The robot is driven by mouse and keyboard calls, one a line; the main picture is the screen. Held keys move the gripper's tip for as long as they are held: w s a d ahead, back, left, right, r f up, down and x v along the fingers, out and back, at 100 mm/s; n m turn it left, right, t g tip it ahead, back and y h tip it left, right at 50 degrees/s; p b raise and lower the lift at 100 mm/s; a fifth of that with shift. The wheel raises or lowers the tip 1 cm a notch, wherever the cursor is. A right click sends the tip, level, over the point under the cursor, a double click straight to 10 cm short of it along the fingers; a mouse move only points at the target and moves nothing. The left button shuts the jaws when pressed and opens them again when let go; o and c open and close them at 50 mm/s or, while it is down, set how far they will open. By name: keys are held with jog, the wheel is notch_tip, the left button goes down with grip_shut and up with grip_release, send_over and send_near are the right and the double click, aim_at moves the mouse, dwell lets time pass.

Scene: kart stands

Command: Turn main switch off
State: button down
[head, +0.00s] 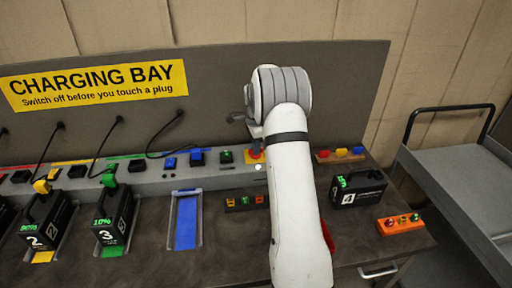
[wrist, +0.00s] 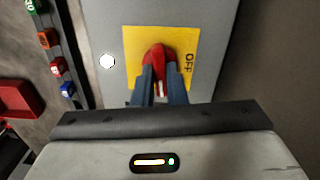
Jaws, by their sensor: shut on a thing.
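The main switch is a red knob (wrist: 158,54) on a yellow plate (wrist: 134,40) with the word OFF at its right side in the wrist view. My gripper (wrist: 160,80) is shut on the red knob, one dark finger on each side. The fingers hide the lower part of the knob, so which way its handle points is hard to tell. In the head view the yellow plate with the red knob (head: 256,155) shows only in part at the back ledge, and my arm covers much of my gripper.
A white round lamp (wrist: 107,61) is beside the plate. Battery packs 2 (head: 45,222) and 3 (head: 115,215) stand in bays at left; the blue bay (head: 186,222) is empty. A grey cart (head: 465,175) stands beyond.

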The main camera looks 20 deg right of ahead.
jog(key=n+b, duration=0.1)
jog(key=n, duration=0.7)
jog(key=shift+b, duration=0.4)
jog(key=n, duration=0.4)
jog(key=shift+b, duration=0.3)
jog(key=shift+n, duration=2.2)
jog(key=c, duration=1.5)
grip_release()
jog(key=shift+o, duration=0.2)
jog(key=shift+r+b, duration=0.6)
jog(key=shift+r, duration=3.3)
